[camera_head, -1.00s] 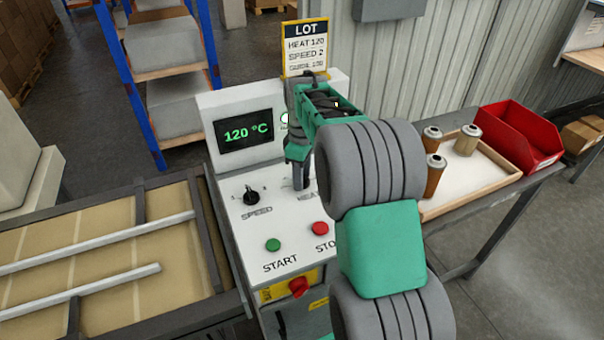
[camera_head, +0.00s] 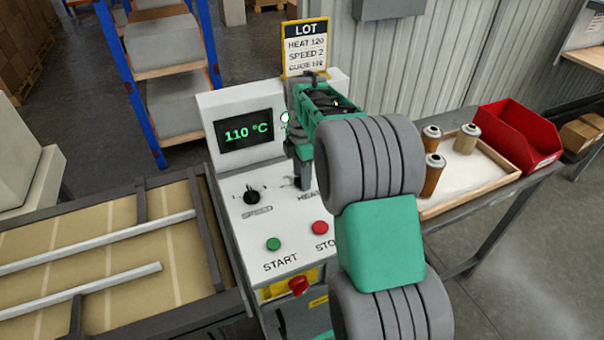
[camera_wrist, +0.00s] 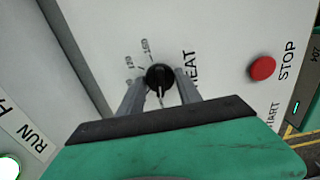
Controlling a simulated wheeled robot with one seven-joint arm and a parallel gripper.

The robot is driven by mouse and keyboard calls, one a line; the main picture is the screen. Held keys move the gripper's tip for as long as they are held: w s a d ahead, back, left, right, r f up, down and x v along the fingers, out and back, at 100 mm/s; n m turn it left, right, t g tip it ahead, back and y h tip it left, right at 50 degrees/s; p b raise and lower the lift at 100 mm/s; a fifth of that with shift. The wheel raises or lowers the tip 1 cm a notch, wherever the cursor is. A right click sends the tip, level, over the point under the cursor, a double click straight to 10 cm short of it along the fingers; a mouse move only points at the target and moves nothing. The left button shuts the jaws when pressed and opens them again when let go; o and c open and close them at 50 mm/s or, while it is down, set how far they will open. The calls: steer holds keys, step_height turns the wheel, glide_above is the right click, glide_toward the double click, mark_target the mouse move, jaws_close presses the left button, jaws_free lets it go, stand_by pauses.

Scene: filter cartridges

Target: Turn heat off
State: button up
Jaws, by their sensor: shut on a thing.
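The black HEAT knob (camera_wrist: 160,78) sits on the white control panel (camera_head: 262,222), with a number scale beside it in the wrist view. My gripper (camera_wrist: 160,88) is shut on the knob, one finger on each side. In the head view my gripper (camera_head: 303,178) and arm hide the knob and part of the HEAT label. The display (camera_head: 244,133) reads 110 °C in green. A lit round lamp (camera_head: 285,118) is partly hidden by my arm.
The SPEED knob (camera_head: 251,195), green START button (camera_head: 273,244) and red STOP button (camera_head: 320,228) are close by on the panel. A lot card (camera_head: 305,48) reads HEAT 120, SPEED 2. A tray (camera_head: 474,197) with cartridges and a red bin (camera_head: 520,135) stand right.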

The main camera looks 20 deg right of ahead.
stand_by(0.4)
steer(key=o, duration=1.4)
steer(key=shift+c, duration=0.2)
step_height(320, 180, up, 8)
steer(key=shift+f+b, duration=0.1)
steer(key=shift+b, duration=0.3)
